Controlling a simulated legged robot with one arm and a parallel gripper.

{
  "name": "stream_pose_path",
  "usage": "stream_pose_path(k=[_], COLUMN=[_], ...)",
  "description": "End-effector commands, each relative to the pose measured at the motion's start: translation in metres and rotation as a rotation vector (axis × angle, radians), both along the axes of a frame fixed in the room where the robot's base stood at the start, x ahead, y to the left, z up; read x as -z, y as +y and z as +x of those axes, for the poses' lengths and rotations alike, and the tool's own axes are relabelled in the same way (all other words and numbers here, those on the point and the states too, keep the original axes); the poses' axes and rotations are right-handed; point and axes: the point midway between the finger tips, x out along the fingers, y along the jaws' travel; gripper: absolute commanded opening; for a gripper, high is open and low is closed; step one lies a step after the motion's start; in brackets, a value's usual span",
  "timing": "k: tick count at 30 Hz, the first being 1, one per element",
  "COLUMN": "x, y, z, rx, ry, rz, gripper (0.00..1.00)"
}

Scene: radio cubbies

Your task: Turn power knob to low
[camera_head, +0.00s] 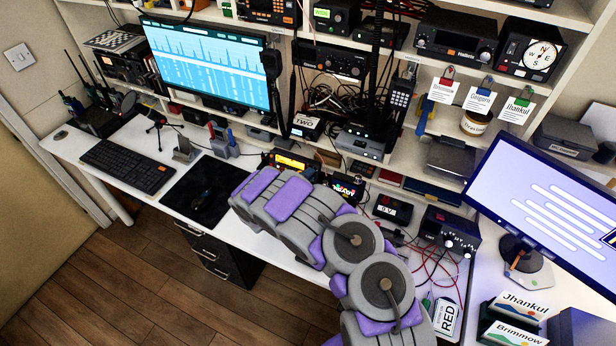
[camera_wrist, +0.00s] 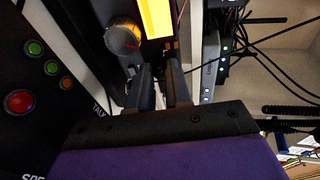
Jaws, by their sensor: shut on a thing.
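A black radio with a lit yellow-orange display (camera_head: 291,162) stands on the desk in front of the shelves. In the wrist view its display (camera_wrist: 156,18) is at the top, with a large round knob (camera_wrist: 123,38) to the left of it. My gripper (camera_wrist: 161,75) has its two dark fingers up against the radio's front, just below the display and to the right of the large knob. The fingers are shut on a small part there, which looks like the power knob. That knob is mostly hidden between the fingers, and its setting cannot be read. In the head view my arm hides the fingers.
A dark panel with a red button (camera_wrist: 19,102) and smaller lit buttons is close on the left in the wrist view. A grey box with green lights (camera_wrist: 209,70) and loose black cables are on the right. A keyboard (camera_head: 128,163) and black mat (camera_head: 203,190) lie left on the desk.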

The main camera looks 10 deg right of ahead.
Motion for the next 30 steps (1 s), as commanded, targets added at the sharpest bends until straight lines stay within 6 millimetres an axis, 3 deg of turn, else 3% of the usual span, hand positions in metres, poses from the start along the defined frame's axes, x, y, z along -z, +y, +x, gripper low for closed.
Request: stream_pose_path(k=[22,23,30], x=[0.0011,0.0013,0.0002], y=[0.0048,0.0048,0.0025], z=[0.0017,0.0017,-0.0006], rx=[-0.033,-0.033,-0.026], ry=[0.05,0.05,0.048], rz=[-0.066,-0.066,-0.066], gripper=[0.0,0.2,0.43])
